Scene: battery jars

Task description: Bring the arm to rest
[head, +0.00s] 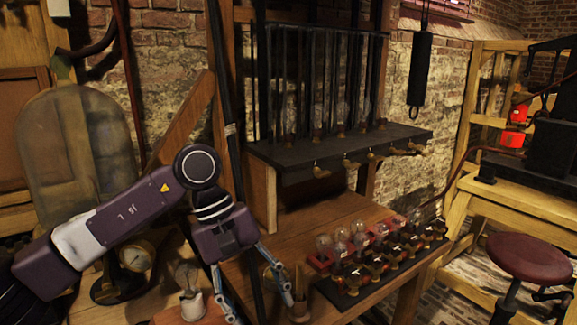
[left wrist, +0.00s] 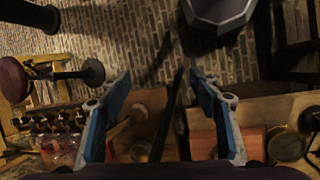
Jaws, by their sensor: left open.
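My left arm (head: 130,215) reaches in from the left in the head view and bends down at its wrist. My left gripper (head: 260,305) points downward over the front of the wooden bench (head: 335,215). In the left wrist view its two blue-padded fingers (left wrist: 158,82) stand wide apart with nothing held between them. A dark upright bar shows between the fingers there; I cannot tell how near it is. My right gripper shows in neither view.
A black board with several bulbs and brass fittings (head: 350,283) lies right of the gripper. A dark shelf (head: 340,146) with tall glass jars stands behind. A brass gauge (head: 136,255) and a bulb on a white base (head: 192,303) are left. A red stool (head: 528,256) stands right.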

